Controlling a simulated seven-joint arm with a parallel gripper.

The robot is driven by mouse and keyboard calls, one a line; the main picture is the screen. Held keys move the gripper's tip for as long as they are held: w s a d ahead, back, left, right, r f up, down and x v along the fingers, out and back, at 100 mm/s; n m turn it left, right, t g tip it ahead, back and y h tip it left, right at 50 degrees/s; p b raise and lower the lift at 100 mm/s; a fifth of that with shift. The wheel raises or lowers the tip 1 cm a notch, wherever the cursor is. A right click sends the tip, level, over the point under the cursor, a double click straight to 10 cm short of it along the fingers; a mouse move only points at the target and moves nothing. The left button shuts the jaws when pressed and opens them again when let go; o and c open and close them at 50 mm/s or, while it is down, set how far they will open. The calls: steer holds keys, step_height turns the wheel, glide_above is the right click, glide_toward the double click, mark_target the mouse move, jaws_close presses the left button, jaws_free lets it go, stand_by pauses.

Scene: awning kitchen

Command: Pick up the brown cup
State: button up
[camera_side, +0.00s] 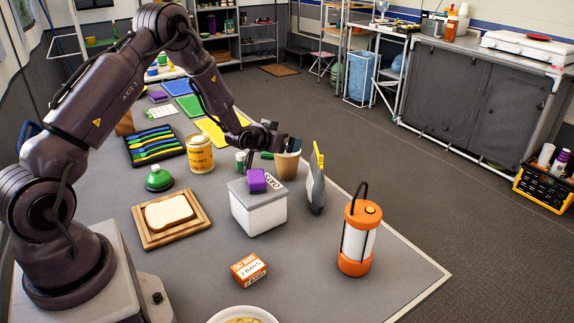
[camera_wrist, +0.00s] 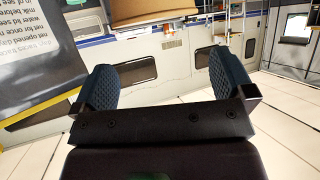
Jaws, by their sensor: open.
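The brown cup (camera_side: 287,168) stands on the grey table behind the white box, in the side view. My gripper (camera_side: 288,144) is at the cup's rim in that view, and its dark fingers hide part of the top. In the wrist view my gripper (camera_wrist: 158,78) is open with nothing between its two blue padded fingers. The rest of the cup is cut off. I cannot tell whether a finger touches it.
A white box (camera_side: 259,212) with a purple block (camera_side: 256,180) on its lid stands in front of the cup. A grey bag (camera_side: 316,192) with a yellow clip stands close right. An orange lantern (camera_side: 359,240) is farther right. A yellow can (camera_side: 200,154) is left.

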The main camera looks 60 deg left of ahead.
mark_target(280, 159)
steer(key=shift+f, duration=0.55)
step_height(280, 159, down, 3)
steer(key=shift+x, duration=1)
steer(key=shift+w+a, duration=0.15)
steer(key=shift+w, duration=0.25)
steer(key=c, duration=0.7)
